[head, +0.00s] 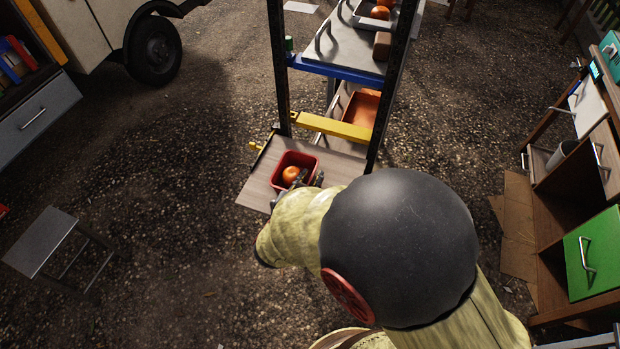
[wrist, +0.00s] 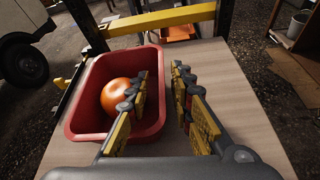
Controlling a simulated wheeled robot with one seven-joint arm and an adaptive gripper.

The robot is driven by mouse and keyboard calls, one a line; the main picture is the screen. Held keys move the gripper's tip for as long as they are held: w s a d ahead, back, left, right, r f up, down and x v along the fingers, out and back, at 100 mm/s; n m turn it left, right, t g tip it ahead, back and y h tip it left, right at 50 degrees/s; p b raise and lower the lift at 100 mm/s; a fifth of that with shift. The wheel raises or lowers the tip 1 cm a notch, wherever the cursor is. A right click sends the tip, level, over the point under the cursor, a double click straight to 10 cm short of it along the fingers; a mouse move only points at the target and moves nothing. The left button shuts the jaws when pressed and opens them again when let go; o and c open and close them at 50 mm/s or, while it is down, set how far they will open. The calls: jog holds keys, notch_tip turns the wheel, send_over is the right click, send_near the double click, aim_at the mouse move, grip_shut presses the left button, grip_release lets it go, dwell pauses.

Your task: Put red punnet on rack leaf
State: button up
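The red punnet (head: 276,178) rests on the wooden rack leaf (head: 256,192), with an orange fruit (head: 291,174) inside. In the wrist view the punnet (wrist: 77,122) stands left of centre on the leaf (wrist: 240,95), appearing upright and flat. My gripper (wrist: 162,72) is open at the punnet's right wall. Its left finger is over the inside of the punnet and its right finger is outside, above the leaf. A gap shows between the fingers. In the head view my arm partly hides the gripper (head: 308,180) and the leaf's near right part.
The rack's dark posts and yellow bar (head: 330,127) stand just behind the leaf. An orange bin (head: 361,108) sits on a rack shelf behind. A stool (head: 42,240) is at left, and a cabinet with a green drawer (head: 590,255) at right. Gravel around the leaf is clear.

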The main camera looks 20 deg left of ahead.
jog(key=shift+r, duration=0.2)
jog(key=p+v, duration=0.4)
jog(key=v, duration=0.8)
